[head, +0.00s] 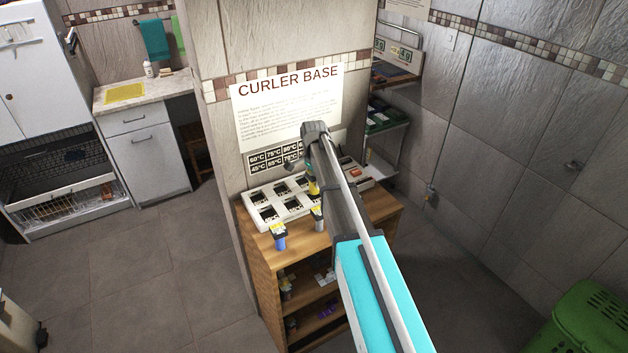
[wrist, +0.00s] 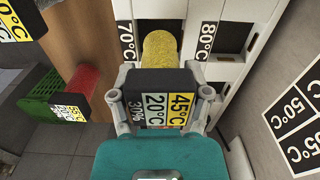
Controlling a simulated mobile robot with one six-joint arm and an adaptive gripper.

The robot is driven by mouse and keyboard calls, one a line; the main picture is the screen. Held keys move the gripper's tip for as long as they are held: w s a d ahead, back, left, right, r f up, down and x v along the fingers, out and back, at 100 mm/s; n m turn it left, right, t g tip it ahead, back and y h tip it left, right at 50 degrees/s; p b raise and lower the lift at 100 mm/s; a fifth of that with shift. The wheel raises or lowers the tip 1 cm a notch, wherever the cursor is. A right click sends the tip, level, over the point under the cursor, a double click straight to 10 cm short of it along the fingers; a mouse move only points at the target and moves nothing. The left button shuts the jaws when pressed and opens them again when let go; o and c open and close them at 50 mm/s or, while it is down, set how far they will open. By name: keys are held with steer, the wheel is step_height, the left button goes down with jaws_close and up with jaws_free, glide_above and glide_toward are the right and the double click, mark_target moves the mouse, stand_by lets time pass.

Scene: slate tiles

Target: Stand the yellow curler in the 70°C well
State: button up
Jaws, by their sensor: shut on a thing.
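My gripper (wrist: 160,97) is shut on the black, labelled cap of the yellow curler (wrist: 161,50), one finger on each side. In the wrist view the yellow barrel points away from me, and its far end overlaps the dark 70°C well (wrist: 160,25), beside the 70°C label (wrist: 126,42). I cannot tell whether the tip is inside the well or just above it. In the head view the yellow curler (head: 313,187) shows as a small patch under my arm, over the white curler base (head: 270,197). My arm hides much of the gripper there.
The base stands on a wooden shelf unit (head: 259,258) against a tiled wall with a sign (head: 288,110). A blue curler (head: 279,241) and a grey one (head: 318,220) stand at the front edge. A red curler (wrist: 83,82) shows left in the wrist view. The 80°C well (wrist: 233,37) looks empty.

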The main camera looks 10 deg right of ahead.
steer(key=shift+f+b, duration=1.4)
steer(key=shift+f, duration=0.05)
stand_by(0.5)
stand_by(0.5)
steer(key=o, duration=1.3)
steer(key=shift+r, duration=0.1)
step_height(320, 180, up, 13)
steer(key=p, duration=1.3)
stand_by(0.5)
